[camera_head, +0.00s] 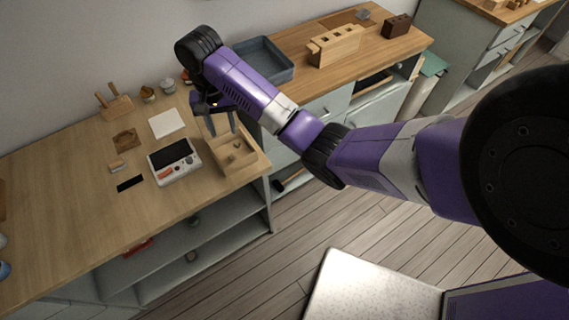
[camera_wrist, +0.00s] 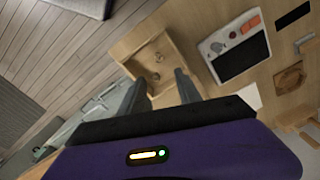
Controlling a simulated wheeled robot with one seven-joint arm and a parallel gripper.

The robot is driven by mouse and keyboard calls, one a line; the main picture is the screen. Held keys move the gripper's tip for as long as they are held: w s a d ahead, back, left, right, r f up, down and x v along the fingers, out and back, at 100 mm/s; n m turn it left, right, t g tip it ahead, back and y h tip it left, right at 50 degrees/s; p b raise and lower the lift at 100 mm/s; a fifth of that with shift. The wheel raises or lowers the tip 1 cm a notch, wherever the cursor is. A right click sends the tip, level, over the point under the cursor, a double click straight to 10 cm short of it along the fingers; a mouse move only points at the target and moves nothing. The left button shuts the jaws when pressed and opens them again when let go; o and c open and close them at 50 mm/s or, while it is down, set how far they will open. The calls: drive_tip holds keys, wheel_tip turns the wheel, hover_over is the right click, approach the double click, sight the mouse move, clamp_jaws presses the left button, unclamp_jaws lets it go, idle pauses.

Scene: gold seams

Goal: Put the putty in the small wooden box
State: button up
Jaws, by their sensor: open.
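An open light-wood tray (camera_head: 255,165) with low walls and a divider stands at the table's right front corner; it also shows in the wrist view (camera_wrist: 125,46). Small tan lumps lie in it, one (camera_wrist: 158,57) near its middle; I cannot tell whether one is the putty. A small square wooden box (camera_head: 126,139) with a dark round hollow sits farther left, and shows at the right of the wrist view (camera_wrist: 290,77). My gripper (camera_head: 222,131) is open and empty, pointing down above the tray; its fingers (camera_wrist: 158,79) appear over the tray's near part.
A white device with a dark screen (camera_head: 175,160) stands just left of the tray. A wooden rack (camera_head: 114,106) and small pots stand behind. The front left tabletop is clear.

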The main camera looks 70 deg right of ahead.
drive_tip(key=a+f+t, duration=0.1)
drive_tip(key=a+f, duration=0.1)
drive_tip(key=a, duration=0.3)
drive_tip(key=a+f+n+t+y, duration=0.1)
drive_tip(key=a+f, duration=0.2)
drive_tip(key=a, duration=0.2)
drive_tip(key=a+f+n+t, duration=0.1)
drive_tip(key=a+f+t, duration=0.1)
drive_tip(key=a, duration=0.4)
drive_tip(key=shift+w+f+y, duration=0.4)
drive_tip(key=shift+f, duration=0.35)
drive_tip(key=s+a+f+n+t, duration=0.2)
drive_tip(key=s+a+t, duration=0.3)
drive_tip(key=s+a, duration=0.65)
drive_tip(key=s+d+r+n+t+h, duration=0.1)
drive_tip(key=s+d+r+n+t, duration=0.1)
drive_tip(key=s+r, duration=0.8)
drive_tip(key=s+d+r+n+t, duration=0.3)
drive_tip(key=s+r+n+t, duration=0.1)
drive_tip(key=s+r, duration=0.6)
drive_tip(key=shift+s+d+r+n+h, duration=0.3)
drive_tip(key=shift+s+r+n+h, duration=0.1)
drive_tip(key=shift+s+n, duration=0.25)
